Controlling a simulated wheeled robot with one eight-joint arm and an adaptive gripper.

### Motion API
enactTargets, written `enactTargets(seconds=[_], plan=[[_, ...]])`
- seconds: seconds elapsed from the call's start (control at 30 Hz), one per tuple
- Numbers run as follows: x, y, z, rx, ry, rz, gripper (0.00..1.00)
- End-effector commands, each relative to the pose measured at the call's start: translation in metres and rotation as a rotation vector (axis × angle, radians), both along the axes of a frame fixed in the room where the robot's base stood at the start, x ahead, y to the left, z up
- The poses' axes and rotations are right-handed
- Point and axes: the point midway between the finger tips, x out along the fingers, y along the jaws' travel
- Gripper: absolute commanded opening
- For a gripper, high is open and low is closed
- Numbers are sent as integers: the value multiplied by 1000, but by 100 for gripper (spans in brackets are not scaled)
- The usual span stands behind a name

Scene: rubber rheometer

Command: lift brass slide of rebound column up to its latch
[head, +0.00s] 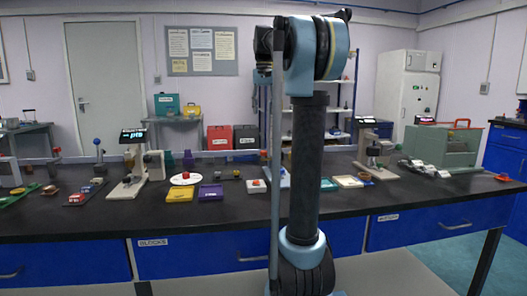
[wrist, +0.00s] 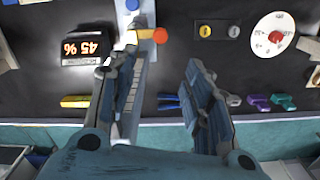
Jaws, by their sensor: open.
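In the wrist view, what looks like the rebound column is seen from above, with a pale base (wrist: 149,75), a scale strip beside my left finger and a blue knob (wrist: 132,5) at the top edge. A brass-coloured slide piece (wrist: 145,34) with an orange-red end (wrist: 160,36) sticks out to the right. My gripper (wrist: 163,62) is open and empty, its left finger overlapping the column's base in the picture. The slide is beyond the fingertips; its height and the latch cannot be made out. In the head view my arm hides much of this area.
A lit display (wrist: 88,46) stands left of the column. A yellow and grey pair of knobs (wrist: 219,32) and a white dial (wrist: 286,22) lie to the right. Purple (wrist: 258,102) and teal (wrist: 284,101) pieces sit near the bench edge. The dark bench (head: 240,222) has a clear front strip.

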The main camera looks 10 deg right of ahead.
Motion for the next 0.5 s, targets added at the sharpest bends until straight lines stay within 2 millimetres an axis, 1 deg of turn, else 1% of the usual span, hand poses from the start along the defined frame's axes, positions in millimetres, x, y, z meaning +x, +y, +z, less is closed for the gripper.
enactTargets(seconds=[0.17, 0.27, 0.5], plan=[[0, 1, -12, 0, 0, 1, 46], [0, 1, -26, 0, 0, 1, 46], [0, 1, -68, 0, 0, 1, 46]])
